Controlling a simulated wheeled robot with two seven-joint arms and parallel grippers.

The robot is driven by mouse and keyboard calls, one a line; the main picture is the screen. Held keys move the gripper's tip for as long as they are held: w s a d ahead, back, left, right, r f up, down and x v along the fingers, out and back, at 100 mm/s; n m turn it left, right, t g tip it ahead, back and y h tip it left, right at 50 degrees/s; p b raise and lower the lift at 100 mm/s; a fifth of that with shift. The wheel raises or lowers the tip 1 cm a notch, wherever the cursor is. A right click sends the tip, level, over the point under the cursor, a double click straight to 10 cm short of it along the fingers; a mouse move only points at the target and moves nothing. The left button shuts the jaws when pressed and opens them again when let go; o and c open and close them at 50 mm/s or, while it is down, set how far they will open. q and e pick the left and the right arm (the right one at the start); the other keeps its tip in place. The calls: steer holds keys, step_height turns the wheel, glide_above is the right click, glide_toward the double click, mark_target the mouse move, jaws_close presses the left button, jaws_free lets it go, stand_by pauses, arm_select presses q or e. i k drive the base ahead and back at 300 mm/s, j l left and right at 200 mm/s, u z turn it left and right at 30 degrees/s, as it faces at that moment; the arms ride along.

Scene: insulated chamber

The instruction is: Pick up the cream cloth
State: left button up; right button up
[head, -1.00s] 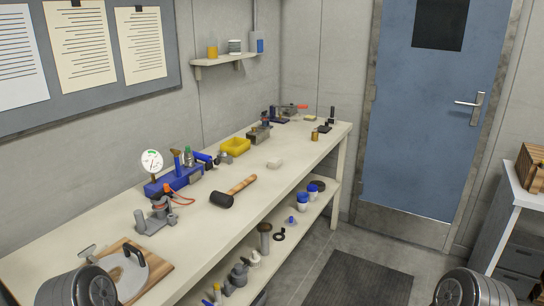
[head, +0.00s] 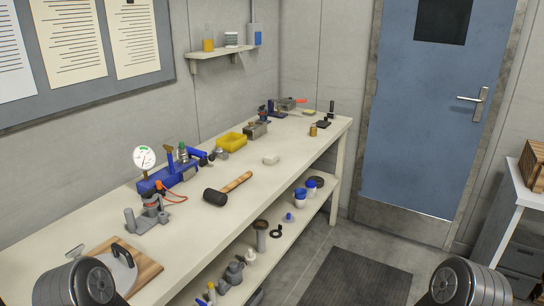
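A small cream-white folded piece (head: 271,160), which looks like the cream cloth, lies flat on the workbench (head: 215,235) right of the yellow tray. A second small pale yellowish piece (head: 309,113) lies at the far end of the bench; it is too small to tell if it is cloth. Neither gripper is in view. Only rounded dark grey parts of my arms show at the bottom left and bottom right corners, well apart from the cloth.
A mallet (head: 228,190) lies nearer on the bench. The yellow tray (head: 231,141), a blue tool with a gauge (head: 145,158) and a grey stand (head: 147,217) line the wall side. Jars and tools fill the lower shelf. A floor mat (head: 354,278) lies right of the bench.

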mark_target(271, 159)
steer(key=i+l+u, duration=0.1)
steer(key=i+l, duration=0.25)
steer(key=i+l+u, duration=0.1)
steer(key=i+l, duration=0.6)
steer(key=l, duration=0.2)
steer(key=i+l+u, duration=0.15)
steer(key=i+l, duration=0.2)
steer(key=i+l+u, duration=0.1)
steer(key=i+l, duration=0.2)
steer(key=l, duration=0.25)
steer(key=i+l+u, duration=0.1)
steer(key=i+l, duration=0.2)
steer(key=l, duration=0.2)
steer(key=i+l+u, duration=0.1)
steer(key=i+l, duration=0.2)
steer(key=l, duration=0.25)
steer(key=i+l+u, duration=0.1)
steer(key=i+l, duration=0.15)
steer(key=l, duration=0.3)
